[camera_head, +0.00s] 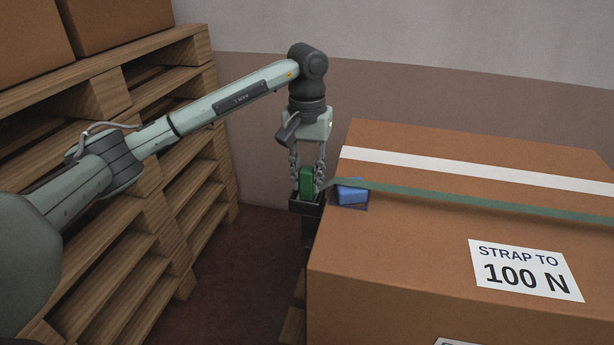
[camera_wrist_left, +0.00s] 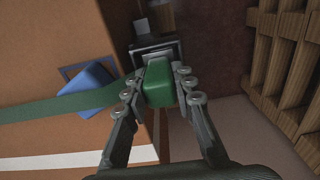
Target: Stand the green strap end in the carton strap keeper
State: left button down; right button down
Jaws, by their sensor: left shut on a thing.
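The green strap end (camera_head: 307,183) is a small green block at the end of a green strap (camera_head: 450,197) that runs across the carton (camera_head: 400,262). My left gripper (camera_head: 307,182) points down and is shut on the strap end; the left wrist view also shows the strap end (camera_wrist_left: 159,84) between both fingers (camera_wrist_left: 160,90). The dark strap keeper (camera_head: 305,205) is at the carton's left side, directly below the strap end. The keeper also shows in the left wrist view (camera_wrist_left: 150,50). I cannot tell how deep the strap end sits in it. My right gripper is not in view.
A blue block (camera_head: 351,192) sits on the carton's left edge beside the strap. A white band (camera_head: 480,170) crosses the carton. Stacked wooden pallets (camera_head: 150,200) with cartons on top stand at left. A narrow floor gap (camera_head: 262,245) lies between pallets and carton.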

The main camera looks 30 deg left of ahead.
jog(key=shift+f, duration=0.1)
pick_arm(q)
jog(key=c, duration=1.3)
grip_release()
jog(key=shift+o, duration=0.2)
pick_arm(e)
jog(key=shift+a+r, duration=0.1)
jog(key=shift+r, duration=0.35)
